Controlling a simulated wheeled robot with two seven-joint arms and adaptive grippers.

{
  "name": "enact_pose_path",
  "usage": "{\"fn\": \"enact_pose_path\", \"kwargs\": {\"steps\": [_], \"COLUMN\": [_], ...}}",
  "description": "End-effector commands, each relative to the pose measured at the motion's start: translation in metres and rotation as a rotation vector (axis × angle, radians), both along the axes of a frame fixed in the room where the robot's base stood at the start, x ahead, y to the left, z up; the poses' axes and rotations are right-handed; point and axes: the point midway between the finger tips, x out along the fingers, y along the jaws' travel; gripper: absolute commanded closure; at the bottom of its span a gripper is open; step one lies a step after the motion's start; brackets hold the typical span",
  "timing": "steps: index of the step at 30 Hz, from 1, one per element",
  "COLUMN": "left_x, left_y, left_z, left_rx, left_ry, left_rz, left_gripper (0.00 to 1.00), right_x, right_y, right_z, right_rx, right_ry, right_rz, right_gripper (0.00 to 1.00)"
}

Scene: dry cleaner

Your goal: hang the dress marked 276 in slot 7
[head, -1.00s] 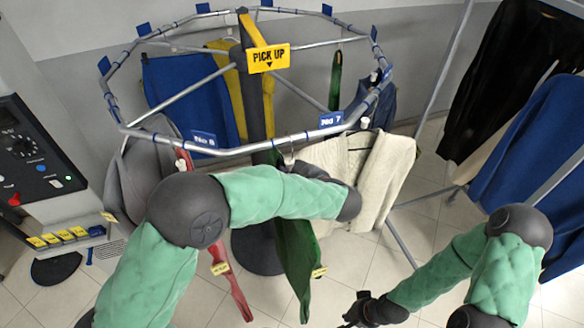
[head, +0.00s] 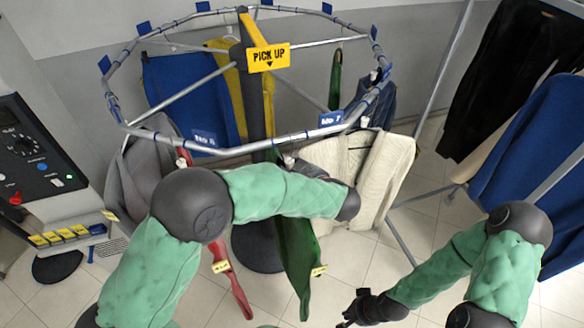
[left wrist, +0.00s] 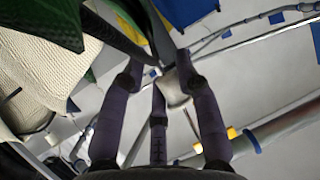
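A long green garment (head: 297,262) hangs below the front rail, with a yellow tag (head: 319,271) whose number I cannot read; I cannot tell which garment is 276. A blue label marked 7 (head: 331,118) sits on the rail. A white hanger piece (head: 289,160) is just under the rail; a white piece (left wrist: 175,88) also shows between my left gripper's fingers (left wrist: 160,75) in the left wrist view. Whether they are closed on it is unclear. My left forearm hides this gripper in the head view. My right gripper (head: 352,316) is low at the bottom, away from the garments.
The round rail (head: 250,147) carries a cream knit garment (head: 385,175), a grey one (head: 140,175), a red strip (head: 232,285) and blue ones. A yellow PICK UP sign (head: 268,57) stands above. A control panel (head: 35,150) is at left; black and blue garments hang at right.

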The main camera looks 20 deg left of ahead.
Motion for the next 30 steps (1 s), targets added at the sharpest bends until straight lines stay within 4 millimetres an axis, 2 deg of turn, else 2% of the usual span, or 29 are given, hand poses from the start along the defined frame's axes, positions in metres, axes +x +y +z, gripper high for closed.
{"fn": "enact_pose_path", "kwargs": {"steps": [14, 30], "left_x": [-0.004, -0.061], "left_y": [-0.004, -0.068], "left_z": [0.001, 0.04], "left_rx": [0.0, -0.001], "left_ry": [0.002, -0.002], "left_rz": [-0.002, -0.004], "left_gripper": [0.46, 0.46], "right_x": [0.0, 0.0], "right_y": [0.0, 0.0], "right_z": [0.0, 0.0], "right_rx": [0.0, 0.0], "right_ry": [0.0, 0.0], "right_rz": [0.0, 0.0], "right_gripper": [1.0, 1.0]}}
